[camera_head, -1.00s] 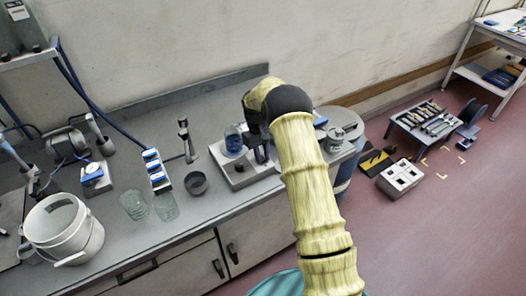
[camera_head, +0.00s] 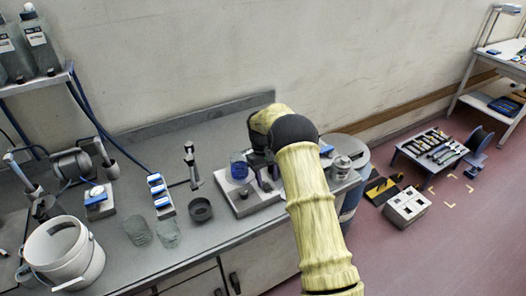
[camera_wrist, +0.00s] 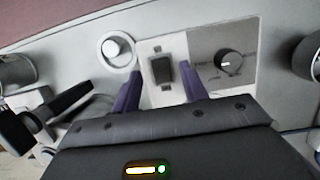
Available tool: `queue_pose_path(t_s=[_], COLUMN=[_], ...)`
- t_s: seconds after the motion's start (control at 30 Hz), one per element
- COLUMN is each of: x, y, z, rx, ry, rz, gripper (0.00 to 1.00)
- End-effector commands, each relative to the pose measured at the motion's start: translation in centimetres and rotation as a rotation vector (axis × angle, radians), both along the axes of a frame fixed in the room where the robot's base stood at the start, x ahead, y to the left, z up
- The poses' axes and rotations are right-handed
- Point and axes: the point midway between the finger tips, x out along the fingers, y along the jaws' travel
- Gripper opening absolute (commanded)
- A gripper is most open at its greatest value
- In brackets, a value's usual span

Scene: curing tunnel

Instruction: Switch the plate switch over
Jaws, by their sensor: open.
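The plate switch (camera_wrist: 162,70) is a dark rocker set in a pale panel, seen in the wrist view just beyond my fingertips. A black dial knob (camera_wrist: 229,62) is to its right on the same front. My gripper (camera_wrist: 158,88) is open, its two purple fingers either side of the switch in the picture; I cannot tell whether they touch the panel. In the head view the grey plate unit (camera_head: 237,203) stands on the bench, and my arm hides part of it. My gripper (camera_head: 262,163) is over its right part there. Which way the rocker is tipped is unclear.
A blue beaker (camera_head: 238,167) stands on the plate unit. A dark cup (camera_head: 200,209), two glass beakers (camera_head: 139,232) and a white bucket (camera_head: 62,252) are left of it. A round metal item (camera_head: 341,165) is close on the right.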

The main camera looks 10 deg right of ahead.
Motion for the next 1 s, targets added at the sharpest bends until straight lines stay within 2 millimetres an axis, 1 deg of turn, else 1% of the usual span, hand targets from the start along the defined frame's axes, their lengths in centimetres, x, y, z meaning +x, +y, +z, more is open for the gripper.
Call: queue_pose_path(t_s=[0.3,0.5,0.7,0.8,1.0], x=[1.6,2.5,3.1,3.4,3.7], y=[0.5,0.8,1.1,1.1,1.3], z=[5.9,9.4,12.2,13.3,14.6], rx=[0.001,0.000,0.000,0.001,0.000], ry=[-0.005,-0.006,-0.005,-0.004,-0.003], rz=[0.000,0.001,0.001,0.001,0.001], gripper=[0.44,0.44,0.44,0.44,0.44])
